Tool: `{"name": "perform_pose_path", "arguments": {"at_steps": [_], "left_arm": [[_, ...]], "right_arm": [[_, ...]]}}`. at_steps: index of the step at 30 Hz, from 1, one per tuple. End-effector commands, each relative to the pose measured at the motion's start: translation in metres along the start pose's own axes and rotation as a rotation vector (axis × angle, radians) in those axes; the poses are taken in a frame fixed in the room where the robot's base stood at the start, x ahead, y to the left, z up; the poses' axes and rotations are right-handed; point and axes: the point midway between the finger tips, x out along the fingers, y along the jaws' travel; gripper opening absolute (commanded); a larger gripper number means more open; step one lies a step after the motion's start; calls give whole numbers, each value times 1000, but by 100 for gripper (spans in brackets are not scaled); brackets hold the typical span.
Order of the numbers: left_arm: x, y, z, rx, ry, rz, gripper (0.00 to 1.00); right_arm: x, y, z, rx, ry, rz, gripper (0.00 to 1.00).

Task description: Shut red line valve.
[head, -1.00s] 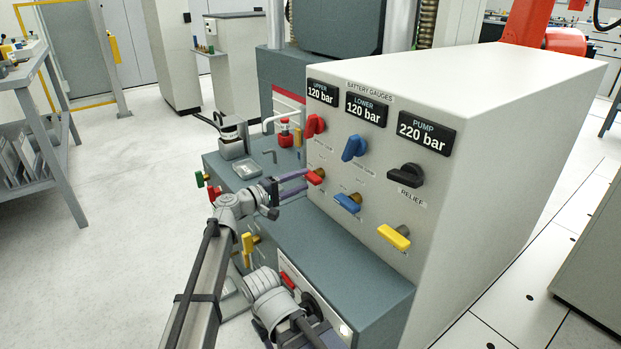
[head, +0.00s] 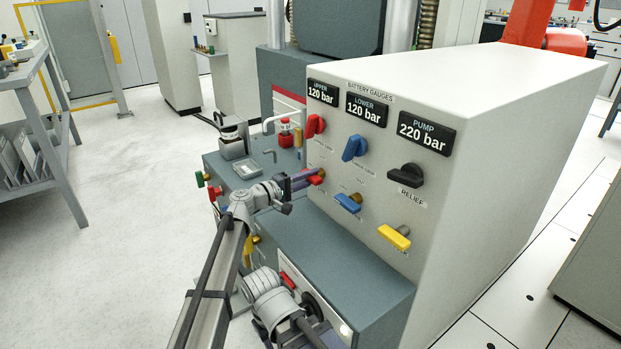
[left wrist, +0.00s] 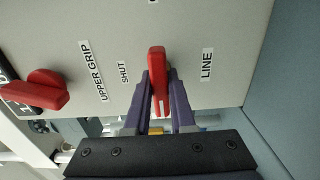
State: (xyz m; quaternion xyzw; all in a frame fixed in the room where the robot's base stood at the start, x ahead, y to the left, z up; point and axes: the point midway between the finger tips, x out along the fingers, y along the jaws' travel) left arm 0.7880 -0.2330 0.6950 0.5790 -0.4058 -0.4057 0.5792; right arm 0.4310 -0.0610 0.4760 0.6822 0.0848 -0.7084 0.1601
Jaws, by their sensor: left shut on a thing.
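The red line valve handle (head: 316,179) is on the lower row of the pale panel, below the upper red handle (head: 315,125). My left gripper (head: 312,178) is at the panel, its purple fingers around the handle and partly hiding it. In the left wrist view the red handle (left wrist: 157,75) stands upright in the picture between the two fingers of my left gripper (left wrist: 159,85), which is shut on it. The label LINE (left wrist: 207,65) is to its right and SHUT (left wrist: 123,72) to its left. My right gripper cannot be made out.
A blue handle (head: 348,203) and a yellow handle (head: 394,237) sit to the right on the same row. A blue handle (head: 354,148) and the black relief knob (head: 405,175) are above them. The teal bench top (head: 330,255) lies below the panel.

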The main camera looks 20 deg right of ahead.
Motion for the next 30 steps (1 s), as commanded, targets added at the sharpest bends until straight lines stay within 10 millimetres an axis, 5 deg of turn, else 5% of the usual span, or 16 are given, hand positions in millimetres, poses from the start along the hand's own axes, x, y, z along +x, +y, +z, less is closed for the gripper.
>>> {"name": "perform_pose_path", "arguments": {"at_steps": [17, 30], "left_arm": [[0, 0, 0, 34, 0, -1, 0], [0, 0, 0, 363, 0, -1, 0]], "right_arm": [[0, 0, 0, 0, 0, 0, 50], [0, 0, 0, 0, 0, 0, 50]]}}
